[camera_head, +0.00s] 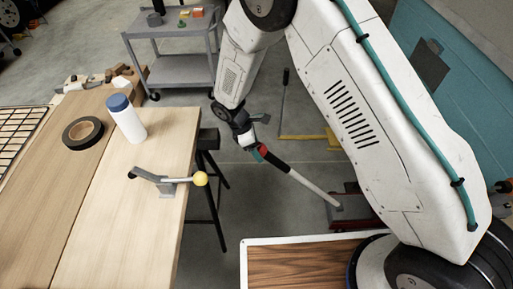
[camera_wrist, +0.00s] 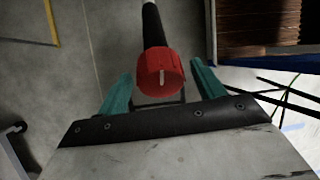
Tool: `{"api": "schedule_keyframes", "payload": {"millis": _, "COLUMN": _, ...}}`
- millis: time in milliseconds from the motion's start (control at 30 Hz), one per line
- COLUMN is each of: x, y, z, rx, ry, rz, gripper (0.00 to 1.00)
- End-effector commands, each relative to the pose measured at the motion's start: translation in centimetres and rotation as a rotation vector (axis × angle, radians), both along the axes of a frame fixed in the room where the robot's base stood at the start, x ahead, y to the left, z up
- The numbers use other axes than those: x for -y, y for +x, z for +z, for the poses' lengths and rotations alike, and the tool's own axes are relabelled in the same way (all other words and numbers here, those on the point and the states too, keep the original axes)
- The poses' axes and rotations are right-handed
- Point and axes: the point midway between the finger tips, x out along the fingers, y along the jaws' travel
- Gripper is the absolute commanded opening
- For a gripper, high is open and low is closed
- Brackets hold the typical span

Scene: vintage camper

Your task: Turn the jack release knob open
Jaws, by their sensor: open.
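The red knob (camera_wrist: 160,72) sits at the end of a black grip (camera_wrist: 152,25) in the wrist view. It has ridged sides and a pale mark on its face. My gripper (camera_head: 254,149) is open, with one teal finger on each side of the knob. Small gaps seem to show between fingers and knob; contact is hard to tell. In the head view the knob is a small red patch (camera_head: 263,151) at my gripper. The jack handle (camera_head: 312,188) slopes down from there to the red floor jack (camera_head: 355,208).
A grey cart (camera_head: 178,70) stands behind. A wood-topped surface (camera_head: 300,268) is at the front.

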Motion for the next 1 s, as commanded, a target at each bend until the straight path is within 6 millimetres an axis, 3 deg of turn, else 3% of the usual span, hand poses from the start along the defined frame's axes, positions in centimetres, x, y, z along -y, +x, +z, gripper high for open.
{"api": "schedule_keyframes", "payload": {"millis": 267, "x": 0.11, "y": -0.05, "z": -0.23, "rx": 0.000, "ry": 0.000, "rz": 0.000, "gripper": 0.68}}
{"api": "schedule_keyframes", "payload": {"millis": 433, "x": 0.10, "y": -0.04, "z": -0.21, "rx": 0.000, "ry": 0.000, "rz": 0.000, "gripper": 0.23}}
{"api": "schedule_keyframes", "payload": {"millis": 1000, "x": 0.14, "y": -0.04, "z": -0.15, "rx": 0.093, "ry": -0.004, "rz": -0.113, "gripper": 0.23}}
